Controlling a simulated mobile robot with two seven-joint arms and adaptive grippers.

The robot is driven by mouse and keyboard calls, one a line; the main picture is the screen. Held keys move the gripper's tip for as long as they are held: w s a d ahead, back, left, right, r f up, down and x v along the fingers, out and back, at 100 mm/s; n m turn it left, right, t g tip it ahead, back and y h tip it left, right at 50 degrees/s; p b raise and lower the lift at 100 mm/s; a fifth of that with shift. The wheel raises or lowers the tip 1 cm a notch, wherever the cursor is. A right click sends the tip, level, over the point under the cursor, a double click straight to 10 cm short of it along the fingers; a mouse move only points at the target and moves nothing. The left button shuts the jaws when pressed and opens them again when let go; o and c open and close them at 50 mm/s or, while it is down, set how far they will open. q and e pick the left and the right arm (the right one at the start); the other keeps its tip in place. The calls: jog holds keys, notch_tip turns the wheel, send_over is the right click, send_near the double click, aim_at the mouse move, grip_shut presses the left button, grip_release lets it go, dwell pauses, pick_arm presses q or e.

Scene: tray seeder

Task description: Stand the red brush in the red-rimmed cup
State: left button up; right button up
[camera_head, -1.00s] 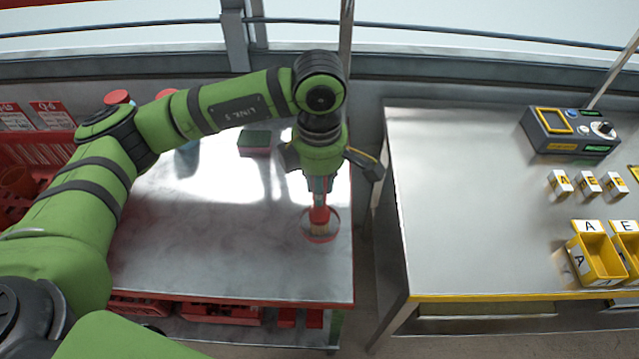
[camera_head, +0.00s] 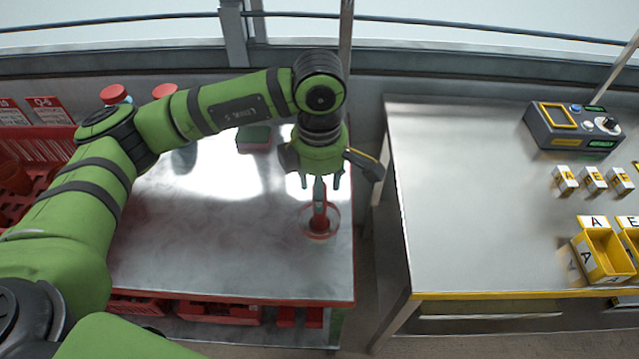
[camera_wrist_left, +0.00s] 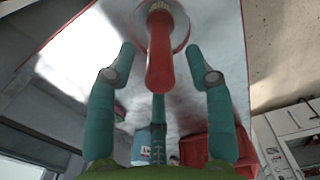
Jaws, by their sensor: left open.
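The red brush (camera_head: 319,204) stands in the clear red-rimmed cup (camera_head: 304,222) near the right front of the left table, handle up. In the left wrist view the red handle (camera_wrist_left: 159,62) points towards me, and the bristle end is inside the cup (camera_wrist_left: 184,40). My left gripper (camera_head: 318,182) is just above the brush. My right gripper is not in view.
A green-topped block (camera_head: 254,138) lies at the back of the left table (camera_head: 230,270). Red-lidded containers (camera_head: 165,91) stand behind my arm. A red crate (camera_head: 40,150) is at the left. Across a gap, the right table (camera_head: 460,200) holds yellow bins (camera_head: 603,257) and a control box (camera_head: 572,130).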

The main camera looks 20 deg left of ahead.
pick_arm(q)
notch_tip(320, 180, up, 12)
dwell(0.5)
dwell(0.8)
